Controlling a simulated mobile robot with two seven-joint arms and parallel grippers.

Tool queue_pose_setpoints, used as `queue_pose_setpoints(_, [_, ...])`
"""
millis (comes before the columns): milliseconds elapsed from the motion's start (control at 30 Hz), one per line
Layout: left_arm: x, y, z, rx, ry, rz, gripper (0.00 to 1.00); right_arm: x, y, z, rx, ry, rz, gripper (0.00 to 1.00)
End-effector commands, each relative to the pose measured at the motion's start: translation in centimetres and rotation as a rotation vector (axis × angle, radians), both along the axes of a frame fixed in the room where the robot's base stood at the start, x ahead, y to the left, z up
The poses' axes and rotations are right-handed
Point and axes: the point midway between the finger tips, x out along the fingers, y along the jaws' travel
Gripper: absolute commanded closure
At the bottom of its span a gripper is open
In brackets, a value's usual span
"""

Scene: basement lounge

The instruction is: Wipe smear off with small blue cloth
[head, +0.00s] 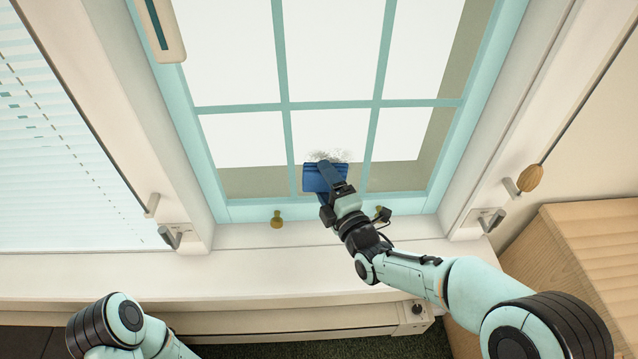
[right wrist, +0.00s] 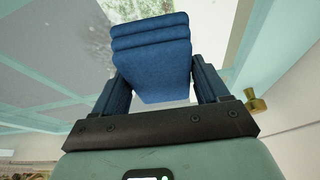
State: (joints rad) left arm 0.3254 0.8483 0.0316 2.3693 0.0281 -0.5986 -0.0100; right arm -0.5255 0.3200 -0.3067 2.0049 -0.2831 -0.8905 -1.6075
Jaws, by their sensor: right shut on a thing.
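The small blue cloth (head: 312,181) is folded and held up at the window's lower middle pane. My right gripper (head: 326,188) is shut on it; in the right wrist view the cloth (right wrist: 151,60) sits between the two fingers (right wrist: 160,88). The grey speckled smear (head: 330,155) shows on the glass just above the cloth's top edge. It also shows in the right wrist view (right wrist: 88,32), beyond the cloth. Whether the cloth touches the glass I cannot tell. The cloth and gripper hide part of the pane. My left gripper is out of view; only part of my left arm shows.
The window (head: 283,60) has teal frame bars and a brass knob (head: 277,219) at its lower edge. A white sill (head: 120,270) runs below. A window blind (head: 60,130) is at left, a wooden cabinet (head: 590,240) at right. A wooden pull (head: 530,178) hangs at right.

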Motion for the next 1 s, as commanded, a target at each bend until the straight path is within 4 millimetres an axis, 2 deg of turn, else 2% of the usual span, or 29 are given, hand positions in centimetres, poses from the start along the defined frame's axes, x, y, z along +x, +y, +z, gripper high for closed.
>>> queue_pose_setpoints(200, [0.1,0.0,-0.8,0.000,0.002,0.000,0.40,0.2,-2.1,-0.1,0.000,0.000,-0.003,0.50])
queue_pose_setpoints(467, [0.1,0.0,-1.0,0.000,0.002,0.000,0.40,0.3,-3.1,0.0,0.000,0.000,-0.003,0.50])
queue_pose_setpoints(800, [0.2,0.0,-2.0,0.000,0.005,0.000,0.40,0.2,-5.9,-0.1,0.000,0.000,-0.005,0.50])
queue_pose_setpoints(1000, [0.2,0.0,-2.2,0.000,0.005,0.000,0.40,0.1,-6.6,-0.1,0.000,0.000,-0.002,0.50])
